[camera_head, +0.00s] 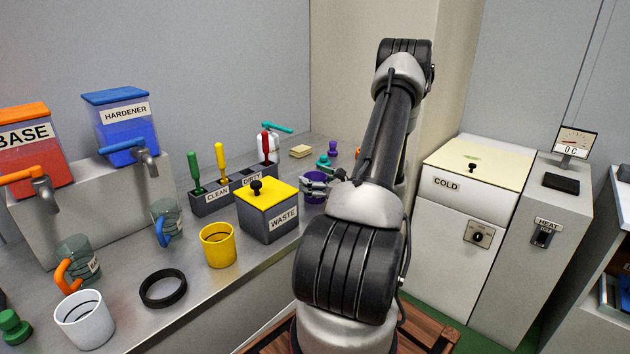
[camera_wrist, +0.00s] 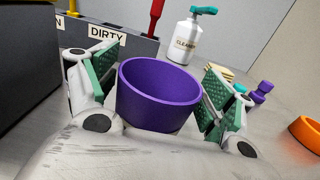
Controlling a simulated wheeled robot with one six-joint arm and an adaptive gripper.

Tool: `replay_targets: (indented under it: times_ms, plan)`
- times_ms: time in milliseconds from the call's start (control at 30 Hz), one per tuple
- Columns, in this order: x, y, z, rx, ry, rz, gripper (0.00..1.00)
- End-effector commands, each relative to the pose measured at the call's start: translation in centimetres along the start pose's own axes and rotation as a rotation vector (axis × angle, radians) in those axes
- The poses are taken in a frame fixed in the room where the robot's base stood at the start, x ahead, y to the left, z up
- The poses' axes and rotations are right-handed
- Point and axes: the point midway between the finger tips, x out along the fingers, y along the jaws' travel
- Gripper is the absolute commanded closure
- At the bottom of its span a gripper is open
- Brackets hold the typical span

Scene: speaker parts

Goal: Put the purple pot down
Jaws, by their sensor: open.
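The purple pot (camera_wrist: 155,98) stands upright and looks empty in the wrist view, on the grey metal counter (camera_wrist: 275,150). My gripper (camera_wrist: 158,90) is open, with one green-padded finger on each side of the pot. A small gap shows on the right side; on the left the pad is close to the wall, and I cannot tell whether it touches. In the head view the pot (camera_head: 314,192) shows partly behind my gripper (camera_head: 322,180), just right of the waste box. Its base is largely hidden there.
The yellow-lidded waste box (camera_head: 268,222) is left of the pot. Behind are the clean/dirty tool holder (camera_wrist: 108,40), a cleaner bottle (camera_wrist: 187,42), a stack of yellowish pads (camera_wrist: 220,72) and a purple stamp-like piece (camera_wrist: 262,92). An orange ring-shaped item (camera_wrist: 306,132) lies right.

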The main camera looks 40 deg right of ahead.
Motion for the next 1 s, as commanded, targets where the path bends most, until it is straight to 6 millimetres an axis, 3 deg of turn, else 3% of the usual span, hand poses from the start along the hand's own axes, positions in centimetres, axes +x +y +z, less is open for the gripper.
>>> replay_targets:
  times_ms: [167, 533, 667, 767, 867, 967, 1000]
  plan:
    - [-1.9, -0.1, 0.2, 0.0, 0.0, -0.004, 0.18]
    - [-9.9, -0.1, 0.2, 0.0, 0.0, -0.005, 0.18]
    - [-11.4, -0.1, 0.2, 0.0, 0.0, -0.002, 0.18]
    - [-11.4, 0.7, 0.7, -0.015, 0.006, 0.03, 0.18]
    - [-9.9, 3.7, 2.8, -0.081, 0.033, 0.16, 0.18]
    - [-8.0, 9.6, 6.0, -0.211, 0.081, 0.397, 0.18]
    - [-7.7, 12.4, 7.3, -0.281, 0.105, 0.51, 0.18]
